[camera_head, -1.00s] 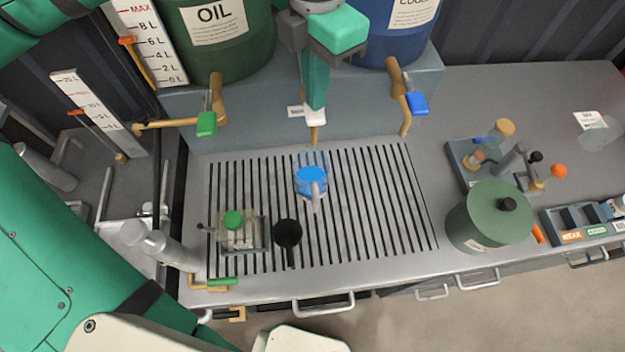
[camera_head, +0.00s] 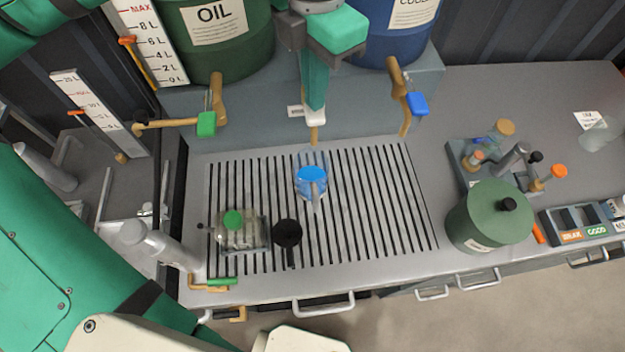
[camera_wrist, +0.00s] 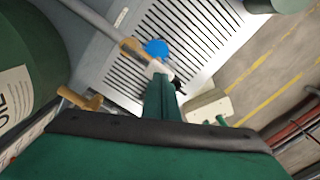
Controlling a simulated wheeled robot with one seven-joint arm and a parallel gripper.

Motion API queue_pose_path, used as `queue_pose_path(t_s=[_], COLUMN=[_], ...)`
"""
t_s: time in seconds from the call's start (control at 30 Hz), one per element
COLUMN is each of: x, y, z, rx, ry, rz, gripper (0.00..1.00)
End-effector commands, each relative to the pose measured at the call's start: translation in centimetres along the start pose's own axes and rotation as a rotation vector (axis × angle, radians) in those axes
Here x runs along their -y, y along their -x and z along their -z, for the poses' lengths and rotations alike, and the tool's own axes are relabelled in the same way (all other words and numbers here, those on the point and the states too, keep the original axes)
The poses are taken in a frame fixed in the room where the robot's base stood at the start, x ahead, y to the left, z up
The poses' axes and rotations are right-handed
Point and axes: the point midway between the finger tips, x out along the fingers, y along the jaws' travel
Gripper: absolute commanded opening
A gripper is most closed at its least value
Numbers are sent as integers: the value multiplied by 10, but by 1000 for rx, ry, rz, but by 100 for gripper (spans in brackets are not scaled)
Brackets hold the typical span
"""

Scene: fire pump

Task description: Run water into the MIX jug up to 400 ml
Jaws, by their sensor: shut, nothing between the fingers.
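The clear jug (camera_head: 311,186) stands upright on the slotted drain grate below the middle tap. It holds blue liquid, and its handle points to the front. No MIX label or scale can be read on it. In the wrist view the blue of the jug (camera_wrist: 157,47) shows just beyond the fingers. The middle tap has a white handle (camera_head: 315,120) and a brass spout (camera_head: 314,136) behind the jug. My gripper (camera_head: 315,106) is shut and empty, pointing down with its tip at the white handle. It covers part of the tap, so I cannot tell whether they touch.
A green OIL barrel (camera_head: 222,45) and a blue barrel (camera_head: 400,35) stand behind, with green-handled and blue-handled taps. A green-topped glass vessel (camera_head: 238,232) and a black cup (camera_head: 288,234) sit on the grate. A green canister (camera_head: 488,218) stands at right.

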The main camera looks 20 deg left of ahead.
Motion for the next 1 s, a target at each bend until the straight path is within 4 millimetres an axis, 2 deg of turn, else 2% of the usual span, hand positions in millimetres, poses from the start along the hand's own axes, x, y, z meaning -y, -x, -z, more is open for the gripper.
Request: queue_pose_path(t_s=[1.0], x=[0], y=[-22], z=[0], rx=[0], ry=[0], rz=[0], gripper=[0])
